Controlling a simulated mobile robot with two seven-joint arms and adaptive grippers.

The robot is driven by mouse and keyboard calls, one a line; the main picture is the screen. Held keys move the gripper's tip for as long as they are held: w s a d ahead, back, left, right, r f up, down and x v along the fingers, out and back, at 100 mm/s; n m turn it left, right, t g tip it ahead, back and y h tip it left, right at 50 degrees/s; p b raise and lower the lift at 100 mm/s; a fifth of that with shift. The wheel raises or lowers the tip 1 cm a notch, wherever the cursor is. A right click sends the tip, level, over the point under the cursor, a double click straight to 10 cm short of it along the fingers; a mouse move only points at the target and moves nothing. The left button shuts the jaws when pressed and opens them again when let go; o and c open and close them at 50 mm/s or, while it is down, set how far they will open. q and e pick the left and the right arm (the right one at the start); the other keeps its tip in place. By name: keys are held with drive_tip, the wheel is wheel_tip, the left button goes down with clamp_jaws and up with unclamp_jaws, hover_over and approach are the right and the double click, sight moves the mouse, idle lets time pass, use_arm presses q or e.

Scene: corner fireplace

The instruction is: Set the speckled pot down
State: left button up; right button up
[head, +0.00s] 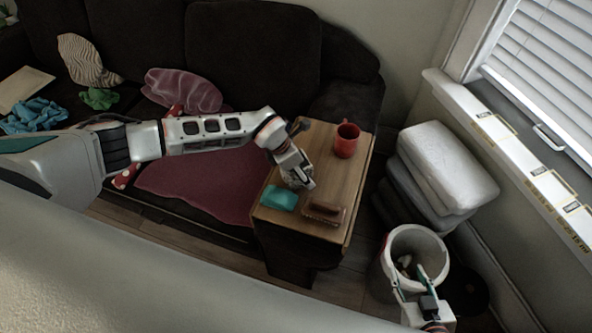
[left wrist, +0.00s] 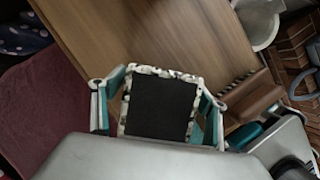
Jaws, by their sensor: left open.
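The speckled pot (left wrist: 160,72), square with a cream and dark rim and a black inside, is between the fingers of my left gripper (left wrist: 155,98) in the left wrist view. The teal fingers are open, one on each side of it. The pot appears upright over the wooden table top (left wrist: 145,30); whether its base rests on it is hidden. In the head view my left gripper (head: 298,176) is low over the table (head: 320,170) and largely hides the pot. My right gripper (head: 415,279) is at the white bin with its two fingers apart.
A red mug (head: 346,140) stands toward the table's back right. A teal block (head: 279,198) and a brown brush (head: 325,212) lie near its front edge. The white bin (head: 417,236) and stacked cushions (head: 446,165) are to the right; the dark sofa (head: 250,45) is behind.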

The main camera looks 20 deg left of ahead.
use_arm(q)
drive_tip(key=shift+w+f, duration=0.1)
drive_tip(key=shift+f, duration=0.1)
drive_tip(key=c, duration=1.5)
drive_tip(key=shift+r, duration=0.1)
drive_tip(key=shift+c, duration=0.5)
drive_tip(key=shift+r, duration=0.15)
